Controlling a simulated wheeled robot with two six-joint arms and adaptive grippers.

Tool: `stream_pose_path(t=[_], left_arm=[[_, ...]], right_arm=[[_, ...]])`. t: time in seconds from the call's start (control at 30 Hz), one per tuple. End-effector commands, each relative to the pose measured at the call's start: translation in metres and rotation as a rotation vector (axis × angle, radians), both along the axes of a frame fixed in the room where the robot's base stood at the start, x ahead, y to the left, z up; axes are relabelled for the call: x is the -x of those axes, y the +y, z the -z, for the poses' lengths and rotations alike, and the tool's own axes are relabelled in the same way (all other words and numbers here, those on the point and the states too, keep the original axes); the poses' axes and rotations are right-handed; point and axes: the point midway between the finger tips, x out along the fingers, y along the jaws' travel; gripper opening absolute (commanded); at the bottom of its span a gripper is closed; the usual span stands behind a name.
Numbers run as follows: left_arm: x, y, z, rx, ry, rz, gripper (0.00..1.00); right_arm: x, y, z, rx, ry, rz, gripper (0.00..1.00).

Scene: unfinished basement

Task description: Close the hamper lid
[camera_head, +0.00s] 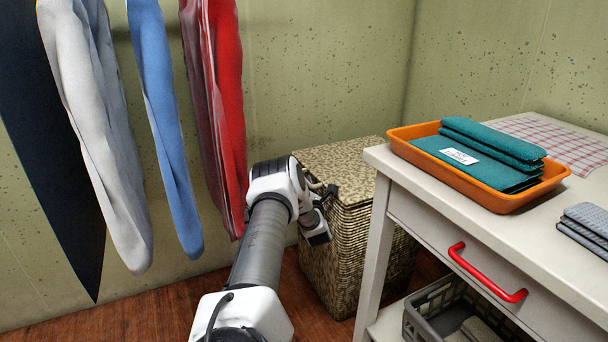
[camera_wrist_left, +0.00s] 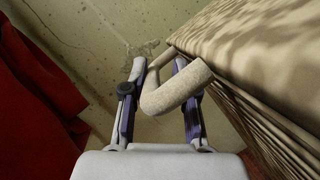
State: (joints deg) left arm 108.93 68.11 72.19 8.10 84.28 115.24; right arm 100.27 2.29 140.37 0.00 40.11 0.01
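The woven hamper (camera_head: 345,250) stands on the floor between the wall and the white table. Its mottled tan lid (camera_head: 345,163) lies flat across the top, with no gap that I can see. The lid (camera_wrist_left: 255,45) and woven side (camera_wrist_left: 265,125) fill the right of the left wrist view. A pale loop handle (camera_wrist_left: 180,90) sticks out from the hamper. My left gripper (camera_head: 318,215) is at the hamper's left side; its fingers (camera_wrist_left: 159,68) are apart, with the loop partly between and across them. Whether they touch it I cannot tell. My right gripper is out of view.
Grey, blue and red clothes (camera_head: 215,100) hang at the left. The white table (camera_head: 480,250) at the right holds an orange tray (camera_head: 480,190) with teal cloths. A red drawer handle (camera_head: 485,275) sticks out, and a grey crate (camera_head: 440,310) is below.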

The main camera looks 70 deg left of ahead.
Motion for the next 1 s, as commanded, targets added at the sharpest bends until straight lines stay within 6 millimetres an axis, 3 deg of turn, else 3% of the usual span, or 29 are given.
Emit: stream_pose_path(t=[0.37, 0.47, 0.8, 1.0], left_arm=[[0.001, -0.006, 0.002, 0.001, 0.000, -0.001, 0.25], [0.003, -0.021, 0.007, 0.003, -0.001, 0.001, 0.25], [0.014, -0.100, 0.028, 0.001, 0.002, 0.004, 0.25], [0.017, -0.115, 0.032, -0.001, 0.000, 0.002, 0.25]], right_arm=[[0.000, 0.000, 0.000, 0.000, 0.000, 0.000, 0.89], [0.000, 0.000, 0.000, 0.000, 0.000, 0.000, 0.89], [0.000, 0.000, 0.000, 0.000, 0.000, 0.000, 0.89], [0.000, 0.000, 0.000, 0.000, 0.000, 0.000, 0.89]])
